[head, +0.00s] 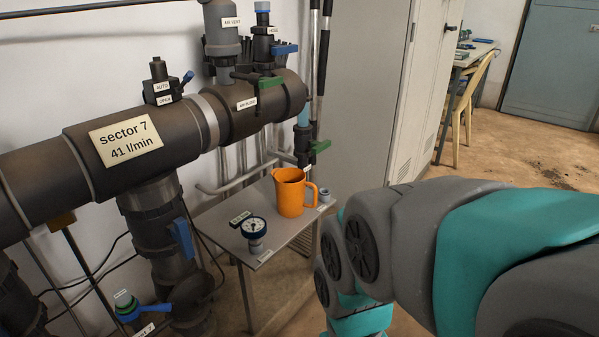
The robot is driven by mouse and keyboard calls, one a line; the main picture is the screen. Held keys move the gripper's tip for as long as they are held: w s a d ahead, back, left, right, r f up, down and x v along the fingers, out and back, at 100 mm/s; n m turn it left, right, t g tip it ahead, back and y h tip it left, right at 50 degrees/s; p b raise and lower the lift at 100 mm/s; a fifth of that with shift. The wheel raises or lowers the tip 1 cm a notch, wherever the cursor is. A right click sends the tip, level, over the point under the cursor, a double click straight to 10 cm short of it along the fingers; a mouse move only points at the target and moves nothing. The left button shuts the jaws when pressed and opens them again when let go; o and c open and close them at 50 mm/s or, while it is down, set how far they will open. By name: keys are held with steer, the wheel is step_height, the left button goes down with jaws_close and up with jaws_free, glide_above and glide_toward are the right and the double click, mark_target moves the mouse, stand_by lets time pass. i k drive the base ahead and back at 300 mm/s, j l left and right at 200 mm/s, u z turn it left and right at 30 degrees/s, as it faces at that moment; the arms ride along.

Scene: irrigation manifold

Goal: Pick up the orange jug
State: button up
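The orange jug (289,194) stands upright on a small grey metal table (285,240), near its back right part. Its handle points to the right and its top is open. A green-handled tap on the manifold hangs just above and to the right of the jug. My grey and teal arm fills the lower right of the head view. My gripper is not in view; the arm runs out of the picture at the bottom.
A pressure gauge (254,229) stands on the table in front of the jug, left of it. The green-handled tap (309,150) overhangs the table. A grey cabinet (375,85) stands behind. Open floor (510,150) lies at right.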

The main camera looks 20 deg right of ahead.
mark_target(290, 182)
steer(key=z, duration=0.15)
steer(key=i+l, duration=0.15)
steer(key=l, duration=0.25)
steer(key=i+l+u, duration=0.1)
steer(key=l, duration=0.25)
steer(key=i+l, duration=0.1)
steer(key=l, duration=0.3)
steer(key=i+l+u, duration=0.1)
steer(key=l, duration=0.3)
steer(key=i+l, duration=0.15)
steer(key=l, duration=0.25)
steer(key=i+l+u, duration=0.1)
steer(key=l, duration=0.3)
